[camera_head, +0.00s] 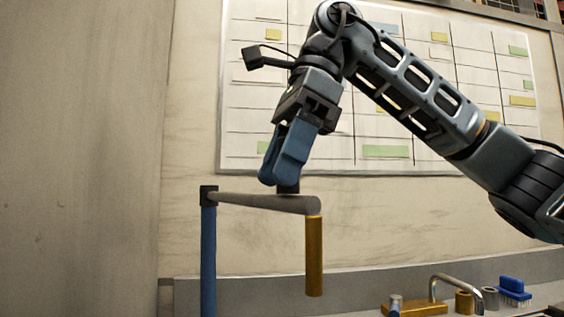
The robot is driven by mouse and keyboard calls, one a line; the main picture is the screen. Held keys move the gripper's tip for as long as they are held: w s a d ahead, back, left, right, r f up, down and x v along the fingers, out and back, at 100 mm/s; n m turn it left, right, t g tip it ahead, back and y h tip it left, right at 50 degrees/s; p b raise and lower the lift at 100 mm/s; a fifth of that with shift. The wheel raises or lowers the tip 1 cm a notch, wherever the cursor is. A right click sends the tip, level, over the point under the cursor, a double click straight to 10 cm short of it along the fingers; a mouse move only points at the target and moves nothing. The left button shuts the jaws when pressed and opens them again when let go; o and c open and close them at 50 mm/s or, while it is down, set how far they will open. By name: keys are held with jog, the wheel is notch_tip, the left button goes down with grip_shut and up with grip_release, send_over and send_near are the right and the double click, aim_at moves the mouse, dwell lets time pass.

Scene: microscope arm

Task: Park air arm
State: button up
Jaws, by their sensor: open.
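The air arm has a blue upright post (208,255) with a black joint at its top, at the left of the bench. A grey horizontal bar (255,203) runs right from the joint, and a gold tube (314,255) hangs from its right end. A small dark knob (288,187) stands on top of the bar. My gripper (279,182) points down just above the bar, with its blue fingers at the knob. The fingers overlap in this view and partly hide the knob, so contact cannot be told.
A brass tap (415,307) with a curved grey spout, small cylinders (464,301) and a blue brush (514,291) stand at the lower right. A wall chart (300,100) with coloured notes hangs behind my arm. A plain wall panel (80,150) fills the left side.

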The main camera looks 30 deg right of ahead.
jog(key=shift+c, duration=0.2)
grip_shut()
dwell(0.4)
